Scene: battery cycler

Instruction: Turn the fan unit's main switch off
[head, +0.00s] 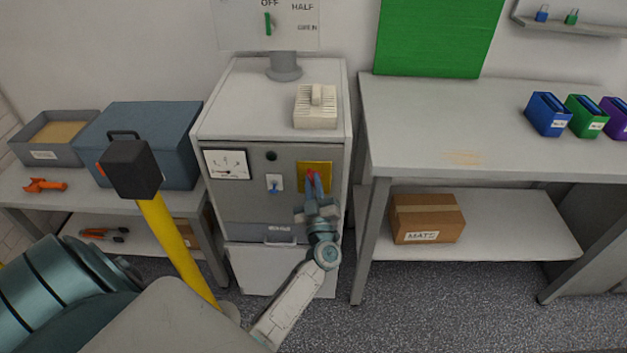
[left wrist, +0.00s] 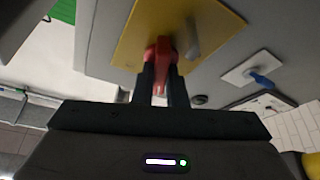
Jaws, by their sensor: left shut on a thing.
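The fan unit is a grey cabinet (head: 240,208) in the middle of the head view. A yellow plate (head: 324,165) sits at the right of its front panel and bears a red switch handle (head: 310,175). My left gripper (head: 315,186) is in front of the plate, with its fingers shut on the red handle. In the left wrist view, the red handle (left wrist: 159,50) is between the two dark fingertips, against the yellow plate (left wrist: 130,45). A grey peg (left wrist: 193,38) stands out from the plate beside the handle. My fingers partly hide the handle, so its exact angle is unclear.
A small blue toggle (head: 274,187) on a white plate and a dial meter (head: 227,164) are left of the yellow plate. A yellow post with a black head (head: 131,168) stands at front left. A workbench (head: 430,130) is close on the right.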

